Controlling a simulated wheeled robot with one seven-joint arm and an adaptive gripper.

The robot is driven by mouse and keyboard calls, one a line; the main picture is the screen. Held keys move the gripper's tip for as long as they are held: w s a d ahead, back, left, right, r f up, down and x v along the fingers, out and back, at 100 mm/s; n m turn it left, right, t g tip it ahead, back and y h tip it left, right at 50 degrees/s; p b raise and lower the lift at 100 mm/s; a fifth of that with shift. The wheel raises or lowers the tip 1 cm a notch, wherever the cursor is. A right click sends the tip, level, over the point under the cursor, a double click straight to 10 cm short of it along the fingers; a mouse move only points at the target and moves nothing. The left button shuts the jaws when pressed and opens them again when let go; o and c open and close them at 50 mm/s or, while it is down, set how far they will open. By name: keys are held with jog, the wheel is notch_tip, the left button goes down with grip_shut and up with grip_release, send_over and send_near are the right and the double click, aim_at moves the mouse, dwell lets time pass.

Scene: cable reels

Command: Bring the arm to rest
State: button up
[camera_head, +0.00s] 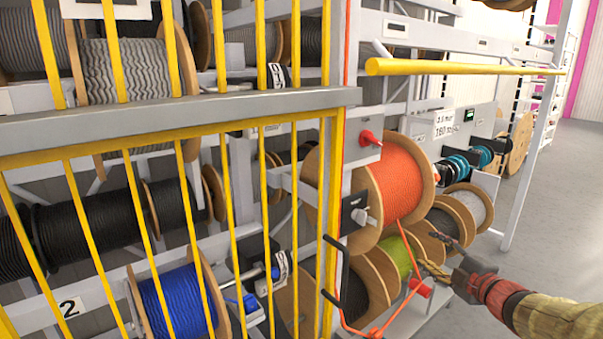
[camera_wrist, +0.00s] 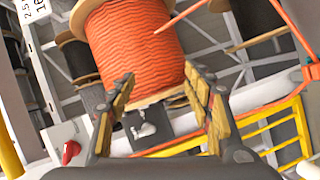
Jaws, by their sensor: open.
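My gripper (camera_head: 433,253) is at the lower right in the head view, in front of the lower reels on the right-hand rack. Its two yellow-padded fingers stand apart in the wrist view (camera_wrist: 163,90), with nothing visible between them close up. The reel of orange cable (camera_head: 398,182) is above and behind it; in the wrist view the orange reel (camera_wrist: 130,45) fills the top middle, beyond the fingertips. My arm reaches in from the lower right edge of the head view.
A yellow-barred gate (camera_head: 180,115) stands close at the left, with a blue cable reel (camera_head: 177,302) behind it. A yellow bar (camera_head: 465,67) juts across the upper right. An orange strand hangs near the green reel (camera_head: 397,257). Grey floor (camera_head: 560,200) is clear at the right.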

jog(key=s+d+f+m+g+h, duration=0.2)
jog(key=s+d+f+m+h, duration=0.1)
jog(key=d+m+h, duration=0.3)
jog(key=s+d+f+m+g+h, duration=0.2)
jog(key=s+d+f+m+g, duration=0.15)
jog(key=s+m, duration=0.45)
jog(key=s+a+f+m+g+y, duration=0.35)
jog(key=s+a+m+g, duration=0.2)
jog(key=s+a, duration=1.25)
jog(key=s+a+r+n+t+y, duration=0.1)
jog(key=s+a+r+n, duration=0.1)
jog(key=s+a, duration=0.3)
jog(key=a+r, duration=0.1)
jog(key=a, duration=0.2)
jog(key=shift+s+r, duration=0.25)
jog(key=shift+s, duration=0.15)
